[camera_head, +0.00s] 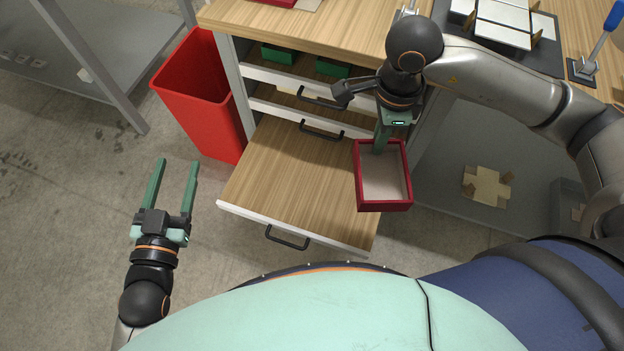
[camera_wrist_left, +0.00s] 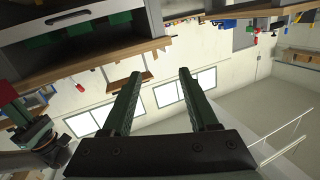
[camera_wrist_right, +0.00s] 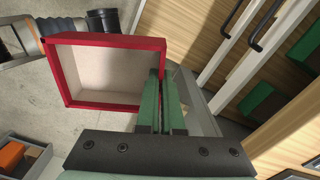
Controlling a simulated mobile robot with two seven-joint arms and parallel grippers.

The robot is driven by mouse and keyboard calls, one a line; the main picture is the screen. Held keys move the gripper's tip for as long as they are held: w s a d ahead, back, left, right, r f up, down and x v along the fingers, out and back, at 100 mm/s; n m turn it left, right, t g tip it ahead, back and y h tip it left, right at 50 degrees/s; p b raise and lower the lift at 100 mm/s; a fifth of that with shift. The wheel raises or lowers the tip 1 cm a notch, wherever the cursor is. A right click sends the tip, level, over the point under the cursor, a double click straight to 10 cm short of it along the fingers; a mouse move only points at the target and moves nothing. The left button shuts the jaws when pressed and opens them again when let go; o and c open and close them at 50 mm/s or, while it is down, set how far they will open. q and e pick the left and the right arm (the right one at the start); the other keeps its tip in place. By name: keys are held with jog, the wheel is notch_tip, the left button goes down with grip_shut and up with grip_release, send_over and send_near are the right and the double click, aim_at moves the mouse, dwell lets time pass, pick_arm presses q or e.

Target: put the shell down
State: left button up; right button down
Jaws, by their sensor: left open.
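The shell is a red open box with a pale inside (camera_head: 383,176). It is at the right edge of the pulled-out lowest drawer (camera_head: 290,190) in the head view, and it cannot be told there whether it touches the drawer. My right gripper (camera_head: 381,140) is shut on one wall of the shell. The right wrist view shows the shell (camera_wrist_right: 105,40) with the green fingers (camera_wrist_right: 162,95) close together on its wall. My left gripper (camera_head: 173,180) is open and empty, left of the drawer. Its spread fingers also show in the left wrist view (camera_wrist_left: 160,95).
A red bin (camera_head: 200,98) stands left of the drawer unit. Two upper drawers, slightly open, hold green boxes (camera_head: 279,54). The wooden worktop (camera_head: 300,25) is above them. The lowest drawer's floor is bare. A cross-shaped blank (camera_head: 487,185) lies on a grey shelf at right.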

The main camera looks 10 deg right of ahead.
pick_arm(q)
jog(key=s+d+r+m+t+h+b, duration=0.4)
jog(key=s+r+m+h+b, duration=0.55)
jog(key=b, duration=0.65)
pick_arm(e)
jog(key=s+d+f+m, duration=0.1)
jog(key=s+f+m, duration=0.1)
jog(key=f+m, duration=1.05)
jog(key=s+f+m, duration=0.2)
jog(key=f+m, duration=0.9)
jog(key=m, duration=0.3)
jog(key=w+a+f+b, duration=0.5)
jog(key=w+a+f, duration=0.4)
jog(key=shift+w+a, duration=0.1)
jog(key=shift+a, duration=0.1)
jog(key=shift+w+a+f+b, duration=0.2)
jog(key=shift+a+f+b, duration=0.1)
jog(key=shift+f+b, duration=0.2)
pick_arm(q)
notch_tip(320, 180, down, 8)
jog(key=w+n+b, duration=0.1)
jog(key=w+n, duration=0.1)
jog(key=shift+w+a+f+t+h, duration=0.2)
jog(key=shift+w+f+t+h, duration=0.05)
jog(key=shift+w+t+h, duration=0.2)
pick_arm(e)
jog(key=shift+f, duration=1.35)
pick_arm(q)
jog(key=shift+b, duration=0.3)
